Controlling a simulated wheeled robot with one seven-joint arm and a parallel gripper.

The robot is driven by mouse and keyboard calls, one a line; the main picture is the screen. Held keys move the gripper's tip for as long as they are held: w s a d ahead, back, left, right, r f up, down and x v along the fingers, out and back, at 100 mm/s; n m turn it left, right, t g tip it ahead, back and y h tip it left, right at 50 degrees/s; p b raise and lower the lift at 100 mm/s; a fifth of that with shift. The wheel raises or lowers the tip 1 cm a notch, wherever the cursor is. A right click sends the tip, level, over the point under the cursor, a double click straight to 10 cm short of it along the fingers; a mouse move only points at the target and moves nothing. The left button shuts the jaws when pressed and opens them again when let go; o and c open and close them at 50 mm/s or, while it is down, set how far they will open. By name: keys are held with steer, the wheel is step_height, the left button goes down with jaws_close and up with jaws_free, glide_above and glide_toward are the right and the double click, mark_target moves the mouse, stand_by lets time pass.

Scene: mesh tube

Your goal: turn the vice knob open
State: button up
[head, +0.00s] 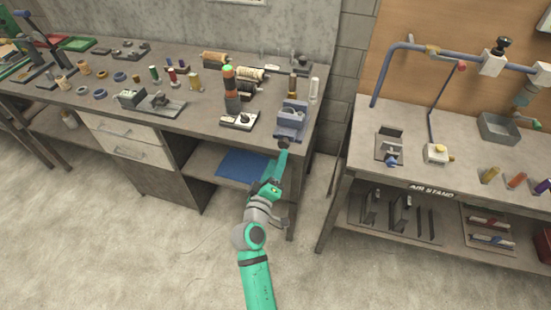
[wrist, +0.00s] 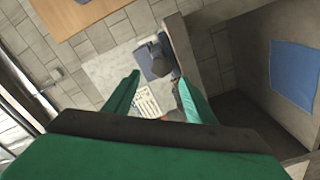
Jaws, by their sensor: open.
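The blue vice (head: 291,118) stands at the right end of the left workbench, near its front edge. Its dark round knob (head: 284,143) faces the front, at the bench edge. My gripper (head: 283,155) is close to the knob in the head view, just in front of and below it; whether they touch cannot be told. In the wrist view my gripper (wrist: 158,78) has its two green fingers spread apart, with nothing seen held between them. A blue-grey and dark shape, probably the vice (wrist: 153,62), shows beyond the fingertips. The knob is not clearly made out there.
The left workbench (head: 205,120) carries a switch box (head: 238,121), a stacked signal lamp (head: 230,88) and many small parts. A blue mat (head: 243,166) lies on its lower shelf. A second bench (head: 365,150) stands to the right, with a floor gap between.

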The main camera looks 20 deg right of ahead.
steer(key=shift+s+a+r, duration=0.15)
steer(key=shift+s+a, duration=0.45)
steer(key=shift+a, duration=0.2)
